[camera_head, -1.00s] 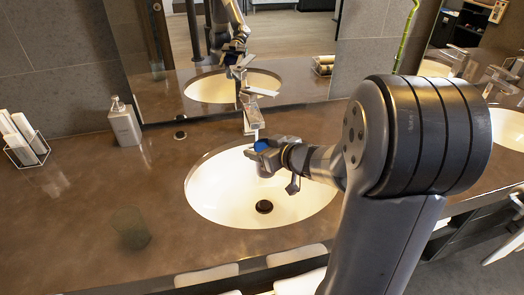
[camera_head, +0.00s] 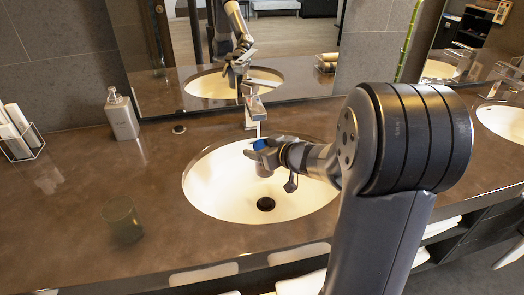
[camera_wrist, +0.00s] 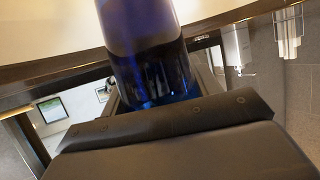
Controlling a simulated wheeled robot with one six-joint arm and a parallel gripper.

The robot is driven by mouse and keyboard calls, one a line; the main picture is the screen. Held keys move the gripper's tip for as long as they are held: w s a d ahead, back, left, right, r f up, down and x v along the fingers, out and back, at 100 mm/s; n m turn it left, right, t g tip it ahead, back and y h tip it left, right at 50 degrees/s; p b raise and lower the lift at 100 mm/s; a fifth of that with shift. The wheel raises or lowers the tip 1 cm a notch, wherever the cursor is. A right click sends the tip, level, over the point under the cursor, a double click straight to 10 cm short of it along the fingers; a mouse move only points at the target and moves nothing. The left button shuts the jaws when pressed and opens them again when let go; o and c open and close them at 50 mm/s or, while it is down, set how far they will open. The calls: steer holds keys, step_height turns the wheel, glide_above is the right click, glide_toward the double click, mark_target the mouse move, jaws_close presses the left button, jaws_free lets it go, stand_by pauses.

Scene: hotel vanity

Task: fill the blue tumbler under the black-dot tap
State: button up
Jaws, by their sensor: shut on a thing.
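The blue tumbler (camera_head: 260,145) is in my gripper (camera_head: 264,158), over the basin and below the tap (camera_head: 254,110). The gripper is shut around it and hides much of it in the head view. In the wrist view the tumbler (camera_wrist: 145,45) is translucent deep blue, with a lighter band and a darker band; I cannot tell its water level. A thin pale streak, looking like water, runs from the spout to the tumbler's mouth. The tap's black dot is too small to make out.
The white oval basin (camera_head: 215,190) has a dark drain (camera_head: 265,204). A dark translucent glass (camera_head: 122,220) stands on the counter at left. A soap bottle (camera_head: 122,115) and a wire holder (camera_head: 20,135) stand further back. A mirror (camera_head: 290,70) rises behind the tap.

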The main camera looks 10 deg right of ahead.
steer(key=shift+w+r, duration=0.1)
stand_by(0.3)
steer(key=w+p, duration=0.4)
steer(key=w, duration=0.4)
stand_by(0.4)
steer(key=shift+r, duration=0.15)
stand_by(3.7)
steer(key=shift+s, duration=4.3)
steer(key=shift+f, duration=0.2)
steer(key=s+r+p, duration=0.3)
steer(key=r+p, duration=0.5)
steer(key=p, duration=0.1)
steer(key=shift+r, duration=0.35)
